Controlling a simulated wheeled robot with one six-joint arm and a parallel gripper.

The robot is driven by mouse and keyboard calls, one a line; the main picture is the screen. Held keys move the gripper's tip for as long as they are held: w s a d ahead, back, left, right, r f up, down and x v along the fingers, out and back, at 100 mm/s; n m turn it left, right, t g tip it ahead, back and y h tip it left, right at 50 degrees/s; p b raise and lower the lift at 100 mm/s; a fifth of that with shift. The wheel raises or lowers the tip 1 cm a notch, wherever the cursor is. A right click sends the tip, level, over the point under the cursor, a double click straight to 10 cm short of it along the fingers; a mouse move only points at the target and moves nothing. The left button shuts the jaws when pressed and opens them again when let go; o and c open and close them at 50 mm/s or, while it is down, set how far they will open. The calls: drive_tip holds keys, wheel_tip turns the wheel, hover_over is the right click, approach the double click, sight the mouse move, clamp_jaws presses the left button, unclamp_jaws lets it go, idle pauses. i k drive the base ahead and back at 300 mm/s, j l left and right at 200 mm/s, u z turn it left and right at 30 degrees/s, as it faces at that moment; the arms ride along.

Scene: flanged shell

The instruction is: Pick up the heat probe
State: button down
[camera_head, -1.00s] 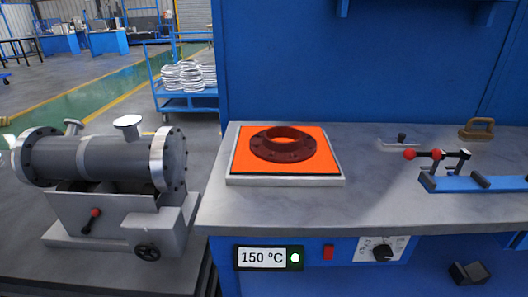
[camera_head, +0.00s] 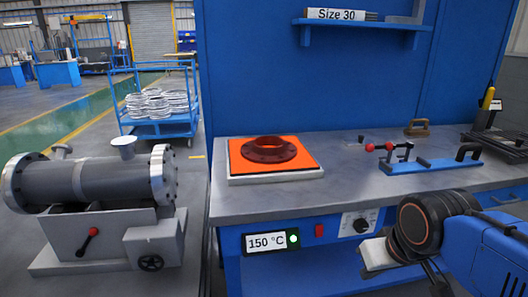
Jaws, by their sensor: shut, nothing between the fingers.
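A tool with a yellow handle and a small pale display, likely the heat probe (camera_head: 487,99), stands upright at the far right of the bench, by a dark rack. Its lower part is hard to make out. My gripper (camera_head: 374,256) is at the lower right, in front of the bench's front edge. It is shut and empty, well apart from the yellow-handled tool. Its fingertips are small and unclear.
A dark red flange ring (camera_head: 269,149) lies on the orange hot plate (camera_head: 306,165). A blue fixture (camera_head: 425,166) with a red-knobbed lever stands on the bench between the plate and the dark rack (camera_head: 490,140). A flanged shell (camera_head: 105,182) rests on a stand at left.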

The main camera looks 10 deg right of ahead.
sight(491, 91)
drive_tip(key=i+l+u, duration=0.35)
drive_tip(key=l+u, duration=0.15)
drive_tip(key=l, duration=0.2)
drive_tip(key=k+z, duration=0.25)
drive_tip(key=k+l+z, duration=0.1)
drive_tip(key=z, duration=0.15)
drive_tip(key=i+z, duration=0.1)
drive_tip(key=z, duration=0.4)
drive_tip(key=i+j+z, duration=0.1)
drive_tip(key=z, duration=0.35)
drive_tip(key=j+z, duration=0.25)
drive_tip(key=z, duration=0.25)
drive_tip(key=i, duration=0.2)
drive_tip(key=j+z, duration=0.05)
